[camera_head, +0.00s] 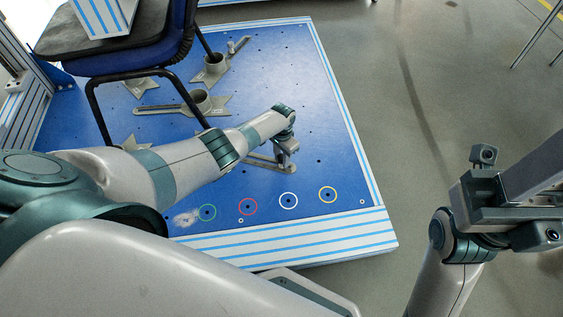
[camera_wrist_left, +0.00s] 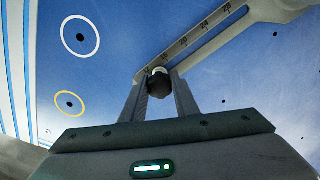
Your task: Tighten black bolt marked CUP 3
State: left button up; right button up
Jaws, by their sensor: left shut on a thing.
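A black bolt (camera_wrist_left: 159,84) with a rounded head sits at the slotted end of a grey metal arm (camera_wrist_left: 205,42) in the left wrist view. The fingers of my left gripper (camera_wrist_left: 158,97) stand on both sides of the bolt and are shut on it. In the head view my left gripper (camera_head: 283,153) reaches down over this metal arm (camera_head: 265,164) on the blue plate, and the bolt is hidden there. No CUP 3 marking is readable. My right gripper (camera_head: 505,198) is at the right, clear of the plate, and its fingertips do not show clearly.
The blue plate (camera_head: 300,90) has green, red, white and yellow rings along its front edge. Other metal cups with arms (camera_head: 201,101) lie further back. A chair (camera_head: 150,60) with black tubular legs stands at the left. Grey floor (camera_head: 440,90) is free at the right.

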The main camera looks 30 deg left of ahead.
pick_arm(q)
jog(key=shift+m, duration=1.4)
jog(key=shift+m+b, duration=0.6)
jog(key=shift+m, duration=1.4)
jog(key=o, duration=1.1)
jog(key=shift+c, duration=0.2)
jog(key=n+p, duration=0.1)
jog(key=n, duration=0.1)
jog(key=shift+r+n, duration=0.1)
jog(key=shift+n, duration=0.9)
